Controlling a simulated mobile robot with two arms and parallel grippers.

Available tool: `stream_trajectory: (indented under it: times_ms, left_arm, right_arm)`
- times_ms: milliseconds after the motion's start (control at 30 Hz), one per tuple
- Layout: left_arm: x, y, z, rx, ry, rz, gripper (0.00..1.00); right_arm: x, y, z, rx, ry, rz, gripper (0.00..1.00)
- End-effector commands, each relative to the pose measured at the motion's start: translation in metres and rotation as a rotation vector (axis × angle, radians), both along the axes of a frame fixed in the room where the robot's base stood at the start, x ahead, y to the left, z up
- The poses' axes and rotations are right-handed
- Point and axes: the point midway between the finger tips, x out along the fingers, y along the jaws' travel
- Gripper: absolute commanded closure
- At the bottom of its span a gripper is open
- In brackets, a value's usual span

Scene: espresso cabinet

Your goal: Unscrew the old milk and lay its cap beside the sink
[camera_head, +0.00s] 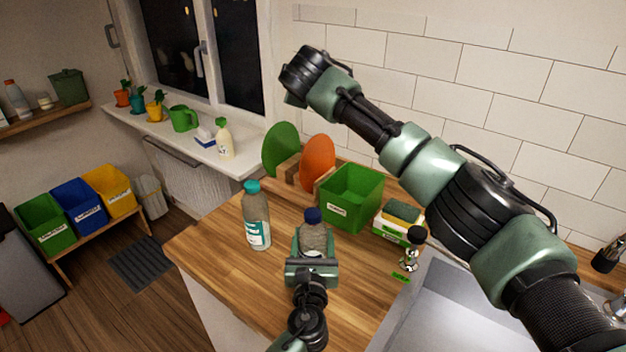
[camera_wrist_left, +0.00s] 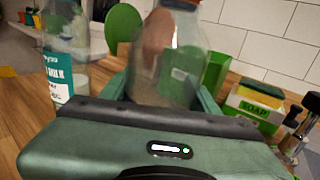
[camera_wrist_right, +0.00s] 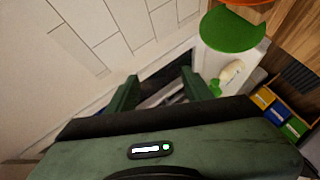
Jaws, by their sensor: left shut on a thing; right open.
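My left gripper (camera_head: 312,268) is shut on a clear bottle (camera_head: 314,238) with a dark blue cap (camera_head: 313,215). The bottle is upright over the wooden counter, and its cap is on. In the left wrist view the bottle (camera_wrist_left: 168,70) is between the fingers, its cap mostly cut off at the top. A second bottle (camera_head: 257,222) with a teal cap and a teal-white label stands to its left. I cannot tell from the labels which is the old milk. My right gripper (camera_head: 296,75) is open and empty, raised before the tiled wall. The grey sink (camera_head: 440,300) is at lower right.
A green bin (camera_head: 351,197) stands behind the held bottle. A soap box with a sponge (camera_head: 402,212) and a small dispenser (camera_head: 411,250) stand by the sink. The counter front left is clear.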

Motion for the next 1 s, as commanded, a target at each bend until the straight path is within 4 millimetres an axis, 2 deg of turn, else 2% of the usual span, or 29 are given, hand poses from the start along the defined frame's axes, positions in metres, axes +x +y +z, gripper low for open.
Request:
stream_trajectory:
  times_ms: [33, 167, 200, 300, 400, 467, 567, 633, 733, 867, 1000]
  left_arm:
    - [0.000, 0.000, -0.001, 0.000, 0.001, 0.000, 1.00]
    - [0.000, 0.000, -0.001, 0.000, 0.001, 0.000, 1.00]
    - [0.000, 0.000, -0.001, 0.000, 0.001, 0.000, 1.00]
    - [0.000, 0.000, -0.001, 0.000, 0.001, 0.000, 1.00]
    - [0.000, 0.000, -0.001, 0.000, 0.001, 0.000, 1.00]
    - [0.000, 0.000, -0.001, 0.000, 0.001, 0.000, 1.00]
    - [0.000, 0.000, -0.001, 0.000, 0.001, 0.000, 1.00]
    - [0.000, 0.000, -0.001, 0.000, 0.001, 0.000, 1.00]
    - [0.000, 0.000, -0.001, 0.000, 0.001, 0.000, 1.00]
    - [0.000, 0.000, -0.001, 0.000, 0.001, 0.000, 1.00]
    - [0.000, 0.000, -0.001, 0.000, 0.001, 0.001, 1.00]
  right_arm:
    - [0.006, 0.008, 0.024, -0.011, -0.101, 0.038, 0.49]
    - [0.007, 0.038, 0.080, -0.051, -0.358, 0.175, 0.49]
    - [0.003, 0.049, 0.097, -0.068, -0.431, 0.227, 0.49]
    - [-0.015, 0.083, 0.128, -0.131, -0.603, 0.385, 0.49]
    - [-0.043, 0.120, 0.146, -0.214, -0.744, 0.574, 0.49]
    - [-0.064, 0.143, 0.146, -0.277, -0.808, 0.701, 0.49]
    - [-0.099, 0.174, 0.132, -0.395, -0.874, 0.923, 0.49]
    - [-0.122, 0.189, 0.111, -0.488, -0.885, 1.083, 0.49]
    - [-0.151, 0.199, 0.071, -0.627, -0.852, 1.300, 0.49]
    - [-0.177, 0.190, 0.013, -0.811, -0.733, 1.550, 0.49]
    - [-0.194, 0.156, -0.046, -1.003, -0.524, 1.764, 0.49]
